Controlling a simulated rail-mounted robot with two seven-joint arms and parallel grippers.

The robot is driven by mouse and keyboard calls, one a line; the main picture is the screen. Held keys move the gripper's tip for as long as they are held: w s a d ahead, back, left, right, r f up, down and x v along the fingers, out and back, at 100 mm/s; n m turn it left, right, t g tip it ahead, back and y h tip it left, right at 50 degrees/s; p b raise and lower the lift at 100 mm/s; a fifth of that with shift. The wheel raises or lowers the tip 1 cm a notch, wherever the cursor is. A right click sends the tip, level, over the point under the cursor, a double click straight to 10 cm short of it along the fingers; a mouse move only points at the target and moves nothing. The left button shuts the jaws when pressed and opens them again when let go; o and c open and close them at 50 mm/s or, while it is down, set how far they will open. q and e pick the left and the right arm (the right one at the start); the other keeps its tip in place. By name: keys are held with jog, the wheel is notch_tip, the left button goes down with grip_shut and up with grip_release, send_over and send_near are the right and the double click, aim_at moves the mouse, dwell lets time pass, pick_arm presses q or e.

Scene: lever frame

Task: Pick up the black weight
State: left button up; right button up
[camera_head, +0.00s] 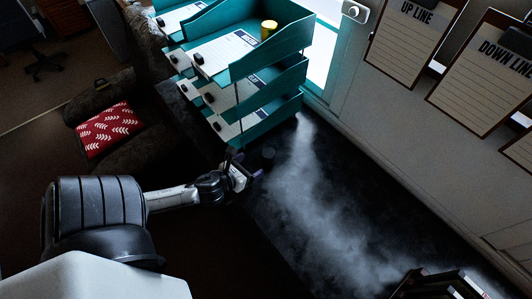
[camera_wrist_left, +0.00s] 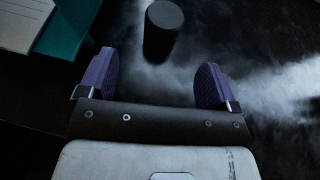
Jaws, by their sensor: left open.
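The black weight (camera_wrist_left: 163,32) is a dark upright cylinder in the left wrist view, ahead of my left gripper and roughly between the lines of its fingers. In the head view the weight (camera_head: 268,153) is a faint dark shape on the dark surface, just beyond the gripper tips. My left gripper (camera_head: 248,170) is open and empty beside it. Its two purple finger pads show wide apart in the left wrist view (camera_wrist_left: 155,85), with a gap between them and the weight. My right gripper is not in view.
A teal tray rack (camera_head: 262,122) with papers stands close behind the gripper; its corner also shows in the wrist view (camera_wrist_left: 68,35). A red cushion (camera_head: 108,130) lies left.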

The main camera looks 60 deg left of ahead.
aim_at(264, 159)
pick_arm(q)
jog(key=shift+d+f+p+x, duration=0.1)
jog(key=shift+p+x, duration=0.2)
jog(key=shift+x, duration=2.3)
jog(key=shift+d+f+p+x, duration=0.1)
jog(key=shift+p+x, duration=0.2)
jog(key=shift+x, duration=2.25)
jog(key=c, duration=1.2)
